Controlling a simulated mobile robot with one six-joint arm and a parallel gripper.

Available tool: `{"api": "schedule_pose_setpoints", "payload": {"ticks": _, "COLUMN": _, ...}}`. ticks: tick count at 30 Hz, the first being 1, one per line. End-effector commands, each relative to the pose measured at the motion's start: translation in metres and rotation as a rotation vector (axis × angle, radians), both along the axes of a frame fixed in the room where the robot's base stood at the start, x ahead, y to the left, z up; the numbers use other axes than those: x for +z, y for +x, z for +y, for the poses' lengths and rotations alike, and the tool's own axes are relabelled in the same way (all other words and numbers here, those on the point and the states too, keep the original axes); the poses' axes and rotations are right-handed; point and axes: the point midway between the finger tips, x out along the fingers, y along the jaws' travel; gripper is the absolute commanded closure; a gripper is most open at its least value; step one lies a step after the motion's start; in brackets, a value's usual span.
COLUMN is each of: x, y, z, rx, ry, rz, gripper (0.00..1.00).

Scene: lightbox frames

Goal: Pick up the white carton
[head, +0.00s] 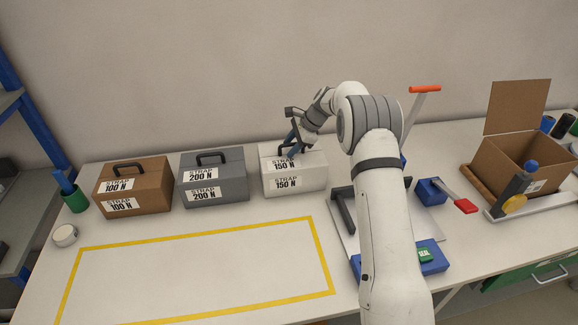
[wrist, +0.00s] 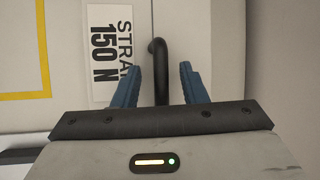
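The white carton (head: 315,177) stands on the bench at the back, right of the grey one. It has a black handle on top and labels reading STRAP 150 N. My gripper (head: 294,146) is over its top, pointing down, and partly hides the handle. In the wrist view the two blue fingers (wrist: 160,85) are open, one on each side of the black handle (wrist: 157,60). Gaps show between the handle and both fingers. The carton's top (wrist: 185,25) and label (wrist: 108,50) show beyond them.
A grey carton (head: 232,183) stands close on the left, and a brown carton (head: 155,200) beyond it. A yellow outline (head: 200,234) marks clear bench in front. A strapping device with a red-orange handle (head: 425,89) and an open cardboard box (head: 500,175) are on the right.

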Motion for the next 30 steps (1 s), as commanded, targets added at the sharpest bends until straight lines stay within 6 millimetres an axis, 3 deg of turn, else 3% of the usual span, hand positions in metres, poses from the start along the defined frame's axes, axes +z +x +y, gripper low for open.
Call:
{"api": "schedule_pose_setpoints", "payload": {"ticks": 4, "x": -0.0001, "y": 0.0000, "z": -0.0004, "rx": 0.000, "ry": 0.000, "rz": 0.000, "gripper": 0.63}}
{"api": "schedule_pose_setpoints", "payload": {"ticks": 18, "x": -0.0001, "y": 0.0000, "z": -0.0013, "rx": -0.001, "ry": 0.000, "rz": 0.001, "gripper": 1.00}}
{"api": "schedule_pose_setpoints", "payload": {"ticks": 30, "x": -0.0006, "y": -0.0003, "z": -0.0020, "rx": -0.001, "ry": -0.001, "rz": 0.001, "gripper": 1.00}}
